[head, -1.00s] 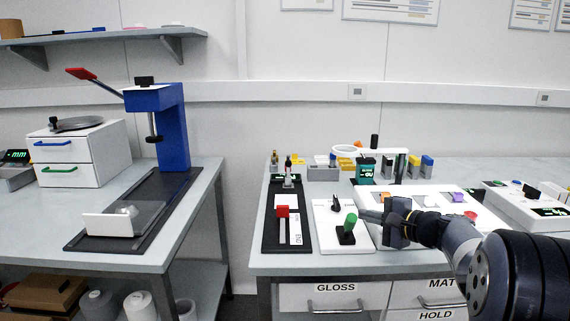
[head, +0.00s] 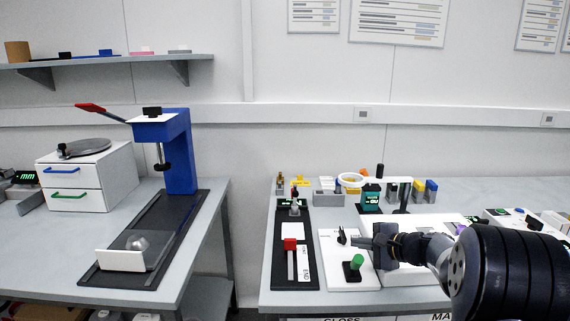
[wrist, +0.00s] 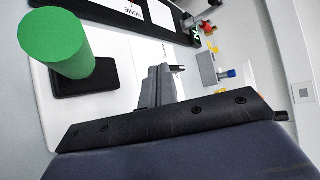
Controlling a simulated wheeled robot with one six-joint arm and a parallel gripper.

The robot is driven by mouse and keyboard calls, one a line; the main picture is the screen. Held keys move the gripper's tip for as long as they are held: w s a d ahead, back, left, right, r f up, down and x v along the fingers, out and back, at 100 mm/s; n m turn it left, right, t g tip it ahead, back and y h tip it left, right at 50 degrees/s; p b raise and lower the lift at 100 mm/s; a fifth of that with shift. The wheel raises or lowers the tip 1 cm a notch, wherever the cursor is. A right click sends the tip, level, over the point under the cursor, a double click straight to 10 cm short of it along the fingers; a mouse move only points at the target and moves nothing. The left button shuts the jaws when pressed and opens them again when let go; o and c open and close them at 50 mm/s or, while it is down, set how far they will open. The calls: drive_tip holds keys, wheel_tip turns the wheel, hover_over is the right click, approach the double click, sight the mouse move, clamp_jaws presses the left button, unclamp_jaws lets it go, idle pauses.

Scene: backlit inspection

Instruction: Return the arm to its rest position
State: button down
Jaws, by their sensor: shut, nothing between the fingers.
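My gripper (head: 362,242) is shut and empty. It is held over the white panel (head: 335,277) with the green cylinder, on the right-hand bench. In the wrist view, my gripper's closed fingers (wrist: 158,86) point up the picture over the white panel. The green cylinder (head: 356,262) stands on a black base just below my gripper in the head view. It is large at the left in the wrist view (wrist: 55,45). My arm comes in from the right edge and hides part of the bench.
A black panel with a red-knobbed slider (head: 290,244) lies left of the white panel. Small bottles and blocks stand behind, with a ring lamp (head: 351,180). A blue press (head: 178,150) and white drawers (head: 95,178) stand on the left bench. A gap separates the benches.

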drive_tip(key=v, duration=1)
drive_tip(key=shift+s+d+r, duration=0.1)
drive_tip(key=shift+s+d, duration=0.1)
drive_tip(key=shift+d, duration=0.05)
drive_tip(key=shift+w+a, duration=0.1)
drive_tip(key=x, duration=0.9)
drive_tip(key=shift+w+a+f+b, duration=0.15)
drive_tip(key=shift+a+f+b, duration=0.05)
drive_tip(key=shift+f+b, duration=0.4)
drive_tip(key=shift+b, duration=0.25)
drive_tip(key=shift+s+d+b, duration=0.25)
drive_tip(key=shift+s+b, duration=0.05)
drive_tip(key=shift+b, duration=0.25)
drive_tip(key=shift+s, duration=0.1)
